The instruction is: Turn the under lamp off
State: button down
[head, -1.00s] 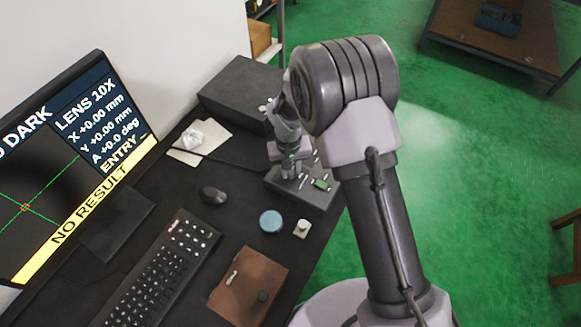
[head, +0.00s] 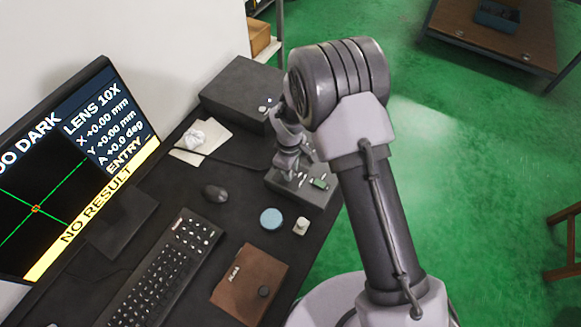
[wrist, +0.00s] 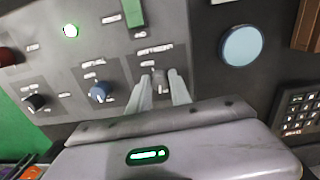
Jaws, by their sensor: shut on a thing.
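A grey control panel (head: 325,192) lies on the dark bench under my wrist. The wrist view shows that panel (wrist: 115,50) with a red knob (wrist: 6,57), a black knob (wrist: 36,103), a blue knob (wrist: 99,91) and a small grey control (wrist: 160,76). A round lamp (wrist: 70,31) glows green. My gripper (wrist: 163,84) is shut on the small grey control, one finger on each side. Its label is too blurred to read. In the head view my wrist hides part of the panel. The monitor (head: 70,150) shows a black picture, "DARK" and "NO RESULT".
A blue disc (head: 271,219) and a small pale piece (head: 301,226) lie near the panel. A black box (head: 240,92) stands behind.

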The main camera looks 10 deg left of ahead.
jog(key=shift+n, duration=0.9)
jog(key=c, duration=1.2)
grip_release()
jog(key=r+p, duration=0.1)
jog(key=r, duration=0.4)
jog(key=r+p, duration=0.2)
jog(key=r, duration=0.4)
jog(key=r+p, duration=0.2)
jog(key=r, duration=0.4)
jog(key=shift+s+r, duration=0.2)
jog(key=shift+s, duration=0.1)
